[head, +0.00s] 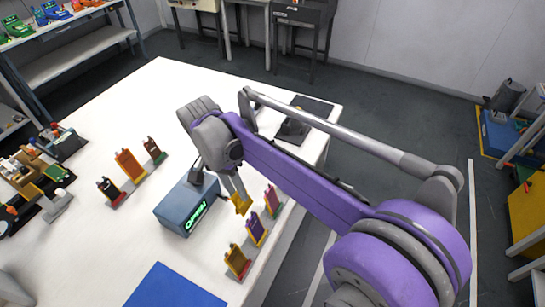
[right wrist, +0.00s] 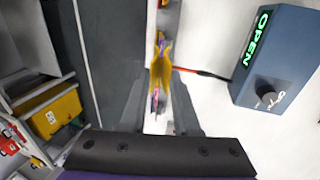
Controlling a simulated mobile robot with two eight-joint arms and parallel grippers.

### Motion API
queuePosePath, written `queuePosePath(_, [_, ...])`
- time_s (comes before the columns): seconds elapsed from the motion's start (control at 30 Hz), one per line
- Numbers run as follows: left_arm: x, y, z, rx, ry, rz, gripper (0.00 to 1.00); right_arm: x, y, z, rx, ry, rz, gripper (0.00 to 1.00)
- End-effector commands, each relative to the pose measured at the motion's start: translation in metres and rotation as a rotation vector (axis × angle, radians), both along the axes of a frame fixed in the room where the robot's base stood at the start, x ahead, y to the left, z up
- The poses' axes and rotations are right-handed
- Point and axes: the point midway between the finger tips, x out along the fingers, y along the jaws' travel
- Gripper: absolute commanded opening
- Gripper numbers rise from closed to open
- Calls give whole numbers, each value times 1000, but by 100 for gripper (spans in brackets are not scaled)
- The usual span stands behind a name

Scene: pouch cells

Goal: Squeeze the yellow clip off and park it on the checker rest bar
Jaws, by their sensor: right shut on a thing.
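My right gripper (head: 240,201) is shut on the yellow clip (head: 243,208), above the right-hand row of pouch cells. In the right wrist view the yellow clip (right wrist: 161,68) sits between my fingertips, and a red lead (right wrist: 205,73) runs from it toward the checker. The blue-grey checker (head: 174,209) stands to the left of the gripper; its green display reads OPEN. A purple cell (head: 256,230), an orange cell (head: 237,263) and a pink cell (head: 272,201) stand near the clip. I cannot tell whether the clip touches a cell. I cannot make out the rest bar. My left gripper is out of view.
More upright cells, including an orange one (head: 128,165), stand left of the checker. A blue mat (head: 174,288) lies at the front. A dark pad with a grey stand (head: 291,131) is at the back right. The white table (head: 160,95) is clear behind the cells.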

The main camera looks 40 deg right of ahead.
Motion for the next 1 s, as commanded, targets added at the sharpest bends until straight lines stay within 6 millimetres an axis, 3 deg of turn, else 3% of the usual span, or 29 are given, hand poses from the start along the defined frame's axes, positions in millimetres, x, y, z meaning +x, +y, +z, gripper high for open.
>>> queuePosePath(0.47, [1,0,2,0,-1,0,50,3,-5,2,4,-3,24,0])
queuePosePath(1.0, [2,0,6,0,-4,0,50,50,-84,-3,83,-37,498,0])
